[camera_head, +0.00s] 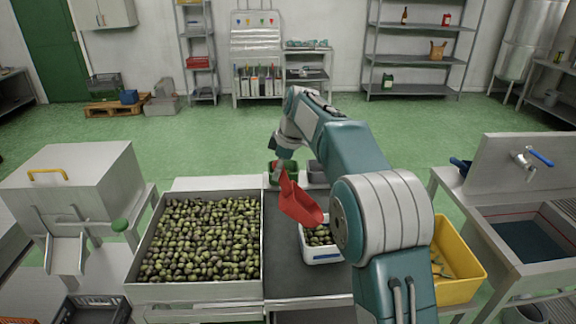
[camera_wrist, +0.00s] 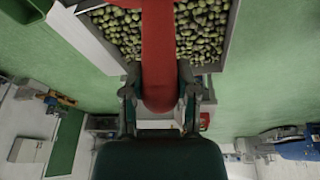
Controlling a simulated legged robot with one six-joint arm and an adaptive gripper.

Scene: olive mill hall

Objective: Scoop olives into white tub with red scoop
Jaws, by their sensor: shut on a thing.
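My gripper (camera_wrist: 160,105) is shut on the red scoop (camera_head: 300,204). In the head view the scoop is tilted, its bowl low and to the right, above or beside the white tub (camera_head: 322,256). In the wrist view the red scoop handle (camera_wrist: 158,50) runs between my fingers. The white tub has a blue mark and holds some olives. My arm hides its right side. A large metal tray (camera_head: 197,291) full of green and dark olives (camera_head: 203,240) stands to the left of the tub. I cannot see whether the scoop holds olives.
A dark green tub (camera_head: 283,172) and a grey tub stand behind the scoop. A yellow crate (camera_head: 462,285) is at right, beside a metal sink (camera_head: 530,232). A metal machine (camera_head: 75,180) stands at left. The dark surface (camera_head: 283,270) between tray and white tub is clear.

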